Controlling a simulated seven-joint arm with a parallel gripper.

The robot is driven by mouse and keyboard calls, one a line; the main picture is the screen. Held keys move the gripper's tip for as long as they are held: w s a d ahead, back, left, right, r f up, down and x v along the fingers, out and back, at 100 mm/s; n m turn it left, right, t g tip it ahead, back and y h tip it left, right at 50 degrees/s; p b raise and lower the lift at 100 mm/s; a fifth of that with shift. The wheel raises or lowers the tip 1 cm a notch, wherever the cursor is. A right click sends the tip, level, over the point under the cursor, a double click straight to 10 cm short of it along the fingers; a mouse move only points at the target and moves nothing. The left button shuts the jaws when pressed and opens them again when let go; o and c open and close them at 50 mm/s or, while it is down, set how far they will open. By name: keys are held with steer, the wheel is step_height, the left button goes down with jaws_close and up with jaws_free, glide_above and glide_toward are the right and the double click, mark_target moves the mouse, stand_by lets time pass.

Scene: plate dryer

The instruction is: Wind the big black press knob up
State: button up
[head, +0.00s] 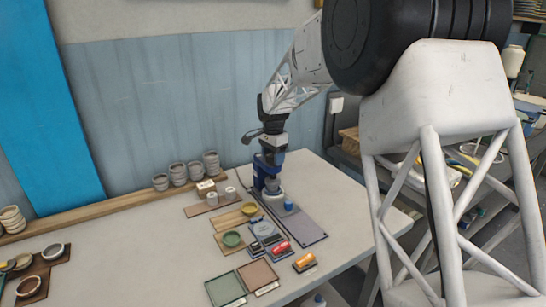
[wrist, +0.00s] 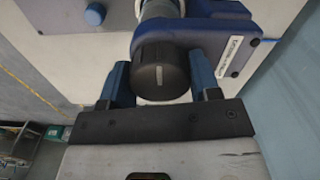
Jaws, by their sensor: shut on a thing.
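The big black press knob (wrist: 160,72) is round and ribbed, with a pale line on its face. It sits on the blue press (wrist: 215,32), near the top middle of the wrist view. My gripper (wrist: 162,80) has its two blue fingers on either side of the knob and is shut on it. In the head view my gripper (head: 272,155) points down at the top of the blue press (head: 263,180), which stands on the table near its back edge. The knob is hidden there by the gripper.
The white table (head: 120,265) holds a green tray (head: 226,289), a brown tray (head: 258,275), a red-handled block (head: 281,247) and an orange one (head: 305,261) in front of the press. Grey cups (head: 178,173) stand along the wall. A grey mat (head: 305,232) lies right of the press.

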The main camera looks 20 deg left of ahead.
steer(key=n, duration=1.3)
steer(key=shift+r+n, duration=0.1)
steer(key=shift+n, duration=2.3)
steer(key=o, duration=0.9)
